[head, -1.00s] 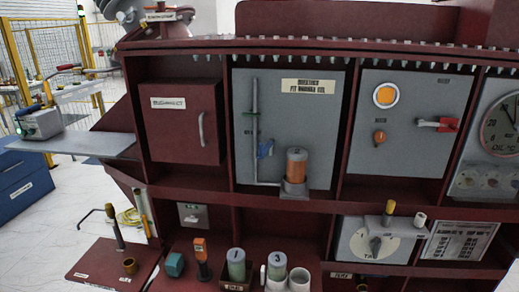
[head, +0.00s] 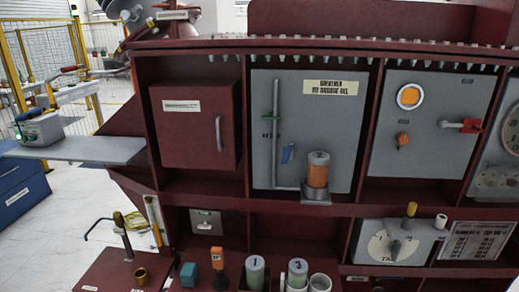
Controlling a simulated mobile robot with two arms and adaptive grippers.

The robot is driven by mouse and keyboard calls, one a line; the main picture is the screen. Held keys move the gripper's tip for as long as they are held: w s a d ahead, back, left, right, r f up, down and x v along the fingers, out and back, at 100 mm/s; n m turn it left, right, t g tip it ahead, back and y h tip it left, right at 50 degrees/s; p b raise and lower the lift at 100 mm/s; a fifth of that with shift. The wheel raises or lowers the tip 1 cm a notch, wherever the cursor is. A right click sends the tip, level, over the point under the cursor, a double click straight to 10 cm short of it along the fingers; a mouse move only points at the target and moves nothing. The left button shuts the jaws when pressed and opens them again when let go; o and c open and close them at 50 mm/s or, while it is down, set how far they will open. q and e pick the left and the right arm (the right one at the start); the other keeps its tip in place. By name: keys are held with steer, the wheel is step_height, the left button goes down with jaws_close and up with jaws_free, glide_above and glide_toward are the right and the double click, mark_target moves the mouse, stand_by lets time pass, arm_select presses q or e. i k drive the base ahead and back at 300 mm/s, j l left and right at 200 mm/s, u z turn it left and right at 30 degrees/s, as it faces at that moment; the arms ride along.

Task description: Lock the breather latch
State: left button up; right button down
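The breather panel (head: 335,120) is a grey plate in the middle bay of the dark red cabinet, with a printed label at its top. A breather canister (head: 317,172) with orange filling stands upright in a grey cup at the panel's lower right. A small blue lever (head: 288,153), which looks like the latch, sits just left of the canister and is tilted slightly from upright. It is too small to tell whether it is locked. A thin vertical pipe (head: 276,130) with a green mark runs left of it. Neither of my grippers shows in this view.
A closed red box door (head: 195,125) with a handle is to the left. A panel with an orange light (head: 408,97) and a red-handled switch (head: 460,126) is to the right. Numbered canisters (head: 298,272) stand on the lower shelf. A dial (head: 393,246) is at lower right.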

mark_target(288, 147)
steer(key=i+j+z, duration=0.3)
steer(key=j, duration=1.25)
steer(key=j+z, duration=0.3)
steer(key=j, duration=1.25)
steer(key=k+j+z, duration=0.1)
steer(key=j+z, duration=0.25)
steer(key=j, duration=1.25)
